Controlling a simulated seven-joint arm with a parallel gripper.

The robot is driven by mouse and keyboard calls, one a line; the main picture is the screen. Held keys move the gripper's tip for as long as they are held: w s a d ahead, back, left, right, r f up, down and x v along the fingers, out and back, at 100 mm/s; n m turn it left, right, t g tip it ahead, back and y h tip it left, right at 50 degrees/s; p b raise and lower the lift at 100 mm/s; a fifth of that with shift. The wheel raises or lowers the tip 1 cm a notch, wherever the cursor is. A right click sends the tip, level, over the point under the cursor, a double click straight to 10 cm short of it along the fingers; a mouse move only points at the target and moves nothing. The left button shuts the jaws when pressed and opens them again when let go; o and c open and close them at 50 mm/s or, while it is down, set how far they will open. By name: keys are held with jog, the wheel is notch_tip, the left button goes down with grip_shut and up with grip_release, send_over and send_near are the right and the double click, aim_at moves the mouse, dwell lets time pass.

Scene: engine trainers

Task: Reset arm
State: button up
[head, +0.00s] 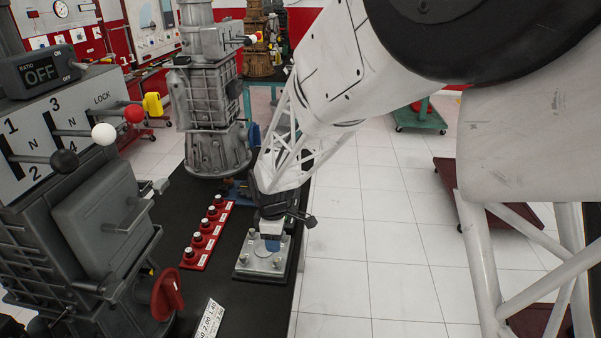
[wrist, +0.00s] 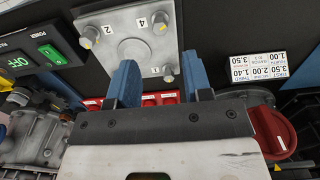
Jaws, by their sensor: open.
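My gripper (head: 271,243) hangs at the end of my white arm, over the black bench by a metal plate. In the wrist view its two blue fingers (wrist: 160,82) are spread apart with nothing held between them. In the head view the gripper hides part of the plate. I cannot tell whether the fingers touch it.
A red strip (head: 207,236) with several black knobs lies left of the plate. A grey gearbox trainer (head: 95,190) with coloured levers stands at left; another grey unit (head: 207,100) stands behind. A label card (head: 209,320) lies in front.

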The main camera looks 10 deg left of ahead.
jog(key=shift+d, duration=0.1)
jog(key=s+d+r+m+t, duration=0.1)
jog(key=s+d+r+m, duration=0.3)
jog(key=d+r, duration=0.4)
jog(key=s+d+r+m, duration=0.4)
jog(key=d+r, duration=0.3)
jog(key=d, duration=0.3)
jog(key=s+d+r+m, duration=0.3)
jog(key=s+d+m, duration=0.2)
jog(key=s+d, duration=0.2)
jog(key=s+d+r+m+t, duration=0.1)
jog(key=s+d+r+m, duration=0.2)
jog(key=s, duration=0.9)
jog(key=d+m, duration=0.2)
jog(key=d, duration=0.2)
jog(key=shift+s+d+t, duration=0.25)
jog(key=shift+d+t, duration=0.05)
jog(key=shift+d, duration=0.05)
jog(key=shift+w+r, duration=0.1)
jog(key=shift+w, duration=0.05)
